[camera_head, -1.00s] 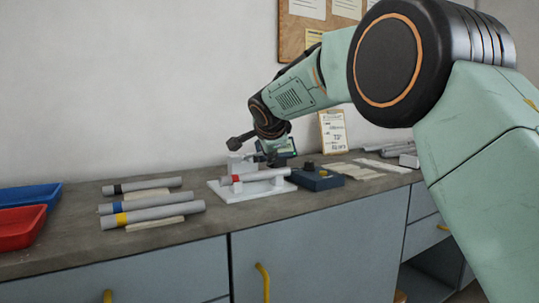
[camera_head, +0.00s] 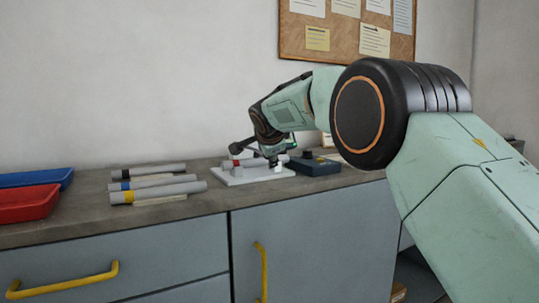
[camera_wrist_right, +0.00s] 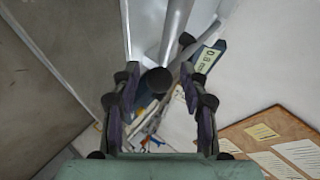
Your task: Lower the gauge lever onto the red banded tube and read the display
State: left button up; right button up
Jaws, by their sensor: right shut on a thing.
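The red banded tube (camera_head: 237,163) lies in the white jig (camera_head: 232,180) on the bench; its red end shows, and the arm hides much of the rest. My right gripper (camera_head: 272,160) is low over the jig's right part. In the right wrist view, my right gripper (camera_wrist_right: 158,100) has its fingers on both sides of a round black knob (camera_wrist_right: 157,80), seemingly the gauge lever's end, and is shut on it. The display (camera_wrist_right: 205,60) is tilted beside it and seems to read 0.8 with a unit. Whether the lever touches the tube is hidden. My left gripper is out of view.
A dark blue box (camera_head: 316,168) stands right of the jig. Several grey tubes (camera_head: 165,190) with coloured bands lie to the left, then a red tray (camera_head: 25,217) and a blue tray (camera_head: 35,178). Bare bench lies between tubes and jig. A notice board (camera_head: 345,40) hangs behind.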

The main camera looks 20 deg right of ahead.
jog(key=o, duration=0.4)
jog(key=shift+f, duration=1.35)
jog(key=shift+o, duration=0.9)
jog(key=shift+c, duration=0.9)
jog(key=r+v, duration=0.1)
jog(key=v, duration=1.1)
jog(key=shift+r, duration=0.3)
jog(key=shift+w, duration=0.15)
